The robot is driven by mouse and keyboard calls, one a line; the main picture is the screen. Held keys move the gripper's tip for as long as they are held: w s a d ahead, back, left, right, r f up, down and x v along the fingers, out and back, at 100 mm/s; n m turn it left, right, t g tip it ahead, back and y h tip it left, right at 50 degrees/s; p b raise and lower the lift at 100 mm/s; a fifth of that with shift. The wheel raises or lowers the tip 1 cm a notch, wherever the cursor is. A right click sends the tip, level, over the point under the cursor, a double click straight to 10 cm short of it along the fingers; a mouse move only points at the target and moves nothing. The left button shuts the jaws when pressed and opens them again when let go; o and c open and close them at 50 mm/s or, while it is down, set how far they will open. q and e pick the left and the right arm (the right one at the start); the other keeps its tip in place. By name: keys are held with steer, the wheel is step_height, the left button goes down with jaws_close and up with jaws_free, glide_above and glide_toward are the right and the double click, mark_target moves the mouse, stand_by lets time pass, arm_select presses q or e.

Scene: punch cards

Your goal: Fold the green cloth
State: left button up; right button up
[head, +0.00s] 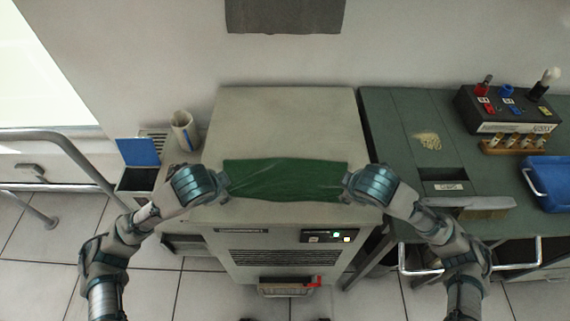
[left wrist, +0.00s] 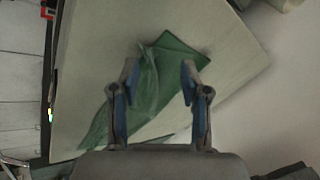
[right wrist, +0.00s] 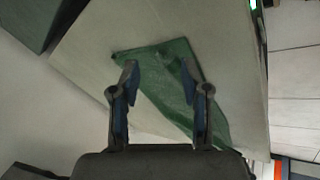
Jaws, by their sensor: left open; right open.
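The green cloth (head: 285,180) lies as a wide strip across the beige cabinet top, between my two grippers in the head view. Its surface shows some creases. My left gripper (head: 224,184) is at the cloth's left end. In the left wrist view the open fingers (left wrist: 160,80) are on either side of a cloth corner (left wrist: 172,62). My right gripper (head: 346,184) is at the cloth's right end. In the right wrist view its open fingers (right wrist: 160,82) straddle the cloth (right wrist: 165,62) near that end. I cannot tell whether the fingers touch it.
The beige cabinet (head: 285,115) has free room behind the cloth. A green desk (head: 400,130) stands to the right, with a black switch box (head: 510,110), a vial rack (head: 515,143) and a blue tray (head: 550,180). A blue-lidded bin (head: 138,152) and a white cylinder (head: 185,130) are at left.

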arm_select(q)
steer(key=s+v, duration=0.1)
steer(key=v, duration=0.7)
steer(key=shift+s+f, duration=0.15)
steer(key=shift+f, duration=0.05)
arm_select(e)
steer(key=s+v, duration=0.1)
steer(key=v, duration=0.7)
steer(key=shift+s+f, duration=0.15)
steer(key=shift+f, duration=0.1)
